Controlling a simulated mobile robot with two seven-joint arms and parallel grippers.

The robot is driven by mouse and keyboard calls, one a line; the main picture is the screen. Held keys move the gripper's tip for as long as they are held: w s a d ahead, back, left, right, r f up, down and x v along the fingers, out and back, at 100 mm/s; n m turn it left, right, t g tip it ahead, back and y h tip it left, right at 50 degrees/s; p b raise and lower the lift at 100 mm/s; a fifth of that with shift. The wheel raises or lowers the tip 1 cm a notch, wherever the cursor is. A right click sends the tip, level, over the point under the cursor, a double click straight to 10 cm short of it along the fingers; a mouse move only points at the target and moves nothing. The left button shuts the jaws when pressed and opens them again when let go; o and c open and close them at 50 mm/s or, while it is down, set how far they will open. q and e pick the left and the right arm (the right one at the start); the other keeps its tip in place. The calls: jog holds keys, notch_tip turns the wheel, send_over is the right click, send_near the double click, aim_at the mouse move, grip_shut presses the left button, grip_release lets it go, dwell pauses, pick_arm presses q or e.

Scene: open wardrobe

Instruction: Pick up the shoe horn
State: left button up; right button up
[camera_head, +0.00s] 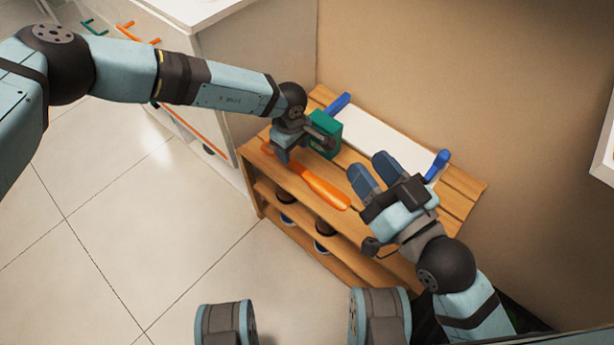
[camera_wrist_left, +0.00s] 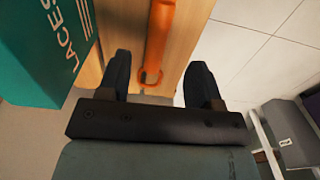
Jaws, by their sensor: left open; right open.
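The orange shoe horn (camera_head: 324,189) lies on the slatted top of the wooden rack. Its narrow end with a ring shows in the left wrist view (camera_wrist_left: 157,45), between the fingertips of my left gripper (camera_wrist_left: 160,75). In the head view my left gripper (camera_head: 284,157) is over the rack's left end, at the shoe horn's narrow end, and partly hides it. It is open and not closed on anything. My right gripper (camera_head: 371,172) is open and empty above the rack top, to the right of the shoe horn's broad end.
A teal box marked "LACES" (camera_head: 327,130) stands close beside my left gripper; it also shows in the left wrist view (camera_wrist_left: 40,50). A white board with blue ends (camera_head: 385,137) lies along the back of the wooden rack (camera_head: 462,200). Shoes (camera_head: 325,236) sit on the lower shelves. A white cabinet stands left.

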aim_at(294, 163)
pick_arm(q)
notch_tip(294, 163, down, 2)
jog(key=shift+f+b, duration=0.2)
jog(key=shift+b, duration=0.15)
notch_tip(294, 163, down, 4)
jog(key=shift+d+f+b, duration=0.15)
jog(key=shift+f+b, duration=0.1)
jog(key=shift+b, duration=0.8)
pick_arm(e)
jog(key=f+g, duration=0.1)
jog(key=f, duration=0.1)
jog(key=f+g, duration=0.1)
jog(key=f, duration=0.1)
jog(key=shift+a+f, duration=0.2)
pick_arm(q)
jog(key=c, duration=1)
grip_shut()
